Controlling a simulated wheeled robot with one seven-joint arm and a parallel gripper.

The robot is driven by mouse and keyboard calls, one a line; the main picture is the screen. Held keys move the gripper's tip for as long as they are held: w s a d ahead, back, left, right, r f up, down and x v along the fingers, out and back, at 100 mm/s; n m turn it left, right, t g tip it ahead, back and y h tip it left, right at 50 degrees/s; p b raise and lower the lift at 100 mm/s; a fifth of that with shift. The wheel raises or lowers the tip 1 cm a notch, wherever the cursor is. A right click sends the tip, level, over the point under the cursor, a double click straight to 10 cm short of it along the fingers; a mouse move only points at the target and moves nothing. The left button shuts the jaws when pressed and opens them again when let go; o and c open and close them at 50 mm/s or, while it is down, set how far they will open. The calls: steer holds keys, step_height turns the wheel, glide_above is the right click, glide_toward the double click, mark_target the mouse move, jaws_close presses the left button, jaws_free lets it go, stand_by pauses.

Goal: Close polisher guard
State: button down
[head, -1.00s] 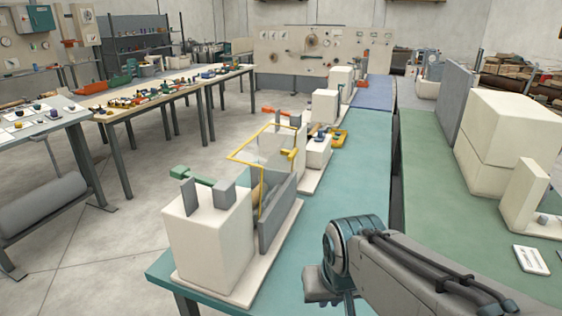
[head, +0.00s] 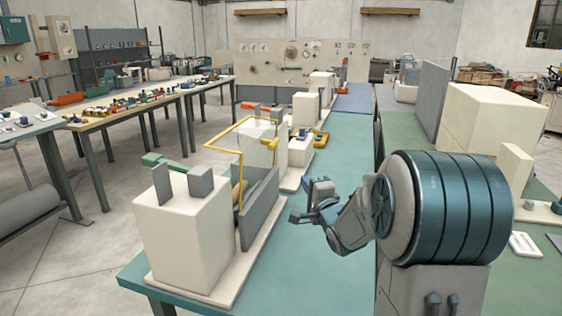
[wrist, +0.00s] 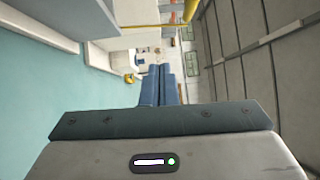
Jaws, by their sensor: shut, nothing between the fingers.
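The polisher (head: 185,235) is a cream block machine on a pale base at the bench's near left, with grey uprights on top. Its guard is a yellow frame (head: 222,132) with a clear panel (head: 258,150). The frame reaches out to the left above the machine, and a yellow bar runs down beside a grey plate (head: 260,208). My gripper (head: 297,216) is to the right of the guard, apart from it, above the teal bench. In the wrist view its blue fingers (wrist: 158,75) are together and empty. A yellow bar (wrist: 145,26) shows beyond them.
More cream machines (head: 301,148) stand farther along the teal bench (head: 320,255). A yellow tray (head: 320,138) lies beside one. Large cream blocks (head: 495,110) stand on the green bench at right. The bench surface around my gripper is clear.

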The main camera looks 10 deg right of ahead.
steer(key=m+t, duration=0.1)
steer(key=m+t+y, duration=0.2)
steer(key=y, duration=0.1)
glide_toward(278, 142)
steer(key=w+d, duration=0.2)
steer(key=w, duration=0.1)
steer(key=a, duration=0.1)
steer(key=w+a+r, duration=0.1)
steer(key=w+a+p, duration=0.1)
steer(key=shift+w+a+r, duration=0.1)
steer(key=shift+a+r, duration=0.1)
steer(key=shift+r, duration=0.2)
steer(key=shift+d+r, duration=0.1)
steer(key=shift+r, duration=0.05)
